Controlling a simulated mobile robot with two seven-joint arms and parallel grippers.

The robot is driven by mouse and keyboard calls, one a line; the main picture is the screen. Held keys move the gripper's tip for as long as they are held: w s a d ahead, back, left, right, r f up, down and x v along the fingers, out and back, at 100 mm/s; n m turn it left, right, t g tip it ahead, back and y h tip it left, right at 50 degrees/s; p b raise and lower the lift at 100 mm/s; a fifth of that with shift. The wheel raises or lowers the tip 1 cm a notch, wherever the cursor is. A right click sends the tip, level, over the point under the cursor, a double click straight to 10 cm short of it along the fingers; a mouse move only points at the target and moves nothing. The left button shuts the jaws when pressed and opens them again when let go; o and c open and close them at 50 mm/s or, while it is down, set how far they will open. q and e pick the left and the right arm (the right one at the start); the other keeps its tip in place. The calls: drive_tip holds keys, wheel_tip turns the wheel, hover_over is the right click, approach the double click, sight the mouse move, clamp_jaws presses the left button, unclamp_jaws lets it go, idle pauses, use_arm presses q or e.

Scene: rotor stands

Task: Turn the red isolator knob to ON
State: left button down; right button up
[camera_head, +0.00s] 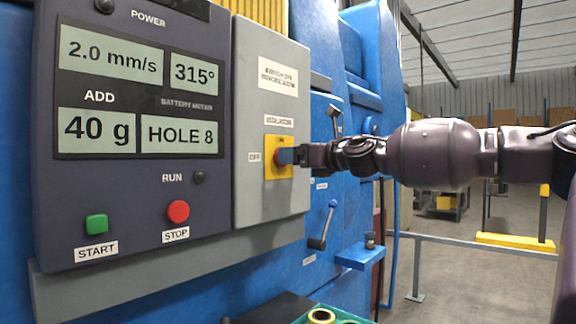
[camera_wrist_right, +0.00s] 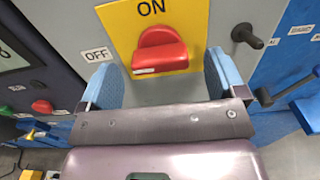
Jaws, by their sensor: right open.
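The red isolator knob (camera_wrist_right: 160,50) sits on a yellow plate (camera_wrist_right: 196,20) in the right wrist view. Its bar lies roughly level, with a white mark at the lower left end on the side of the OFF label (camera_wrist_right: 97,54). The ON label (camera_wrist_right: 151,7) is above it. My right gripper (camera_wrist_right: 163,80) is open, its blue fingers either side of the knob with gaps between. In the head view my right gripper (camera_head: 291,156) reaches the yellow plate (camera_head: 270,171) from the right and partly hides the knob (camera_head: 280,157). My left gripper is out of view.
The grey isolator box (camera_head: 270,100) stands beside a dark control panel (camera_head: 130,190) with a green START button (camera_head: 96,224) and red STOP button (camera_head: 178,211). A blue-handled lever (camera_head: 323,225) and a dark handle (camera_wrist_right: 246,36) stick out to the right of the knob.

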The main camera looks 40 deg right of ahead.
drive_tip(key=shift+w+a+f+b, duration=0.1)
drive_tip(key=shift+w+f+b, duration=0.15)
drive_tip(key=shift+w, duration=0.3)
drive_tip(key=shift+w+f+b, duration=0.15)
drive_tip(key=shift+w+b, duration=0.2)
drive_tip(key=shift+w, duration=0.2)
drive_tip(key=shift+r, duration=0.25)
drive_tip(key=c, duration=0.9)
